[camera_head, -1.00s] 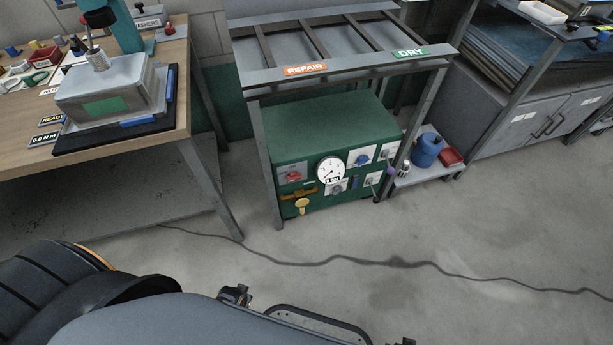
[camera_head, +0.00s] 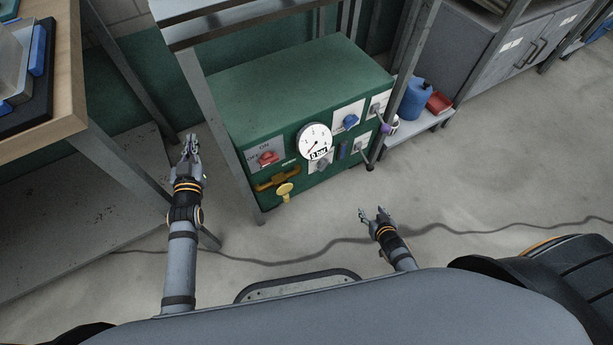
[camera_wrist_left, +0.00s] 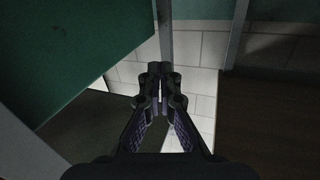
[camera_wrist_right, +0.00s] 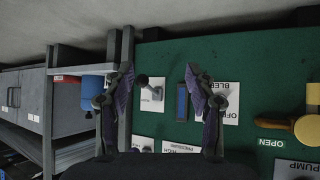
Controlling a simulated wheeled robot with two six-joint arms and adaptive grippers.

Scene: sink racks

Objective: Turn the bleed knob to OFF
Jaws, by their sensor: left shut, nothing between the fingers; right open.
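The grey bleed knob (camera_head: 321,164) sits on a white plate low on the green unit's front, below the gauge (camera_head: 314,141). Its pointer setting is too small to read. In the right wrist view, which is upside down, the BLEED label (camera_wrist_right: 229,88) shows behind one finger, and that finger hides the knob. My right gripper (camera_head: 372,213) is open and empty, in front of and below the panel, apart from it; it also shows in the right wrist view (camera_wrist_right: 160,78). My left gripper (camera_head: 190,142) is shut and empty, left of the unit, beside the frame leg.
The panel also carries a red pump knob (camera_head: 268,158), a yellow valve handle (camera_head: 284,190), a blue knob (camera_head: 350,121) and a purple-ended lever (camera_head: 385,128). A metal frame leg (camera_head: 225,150) stands at the unit's left. A cable (camera_head: 460,228) crosses the open floor.

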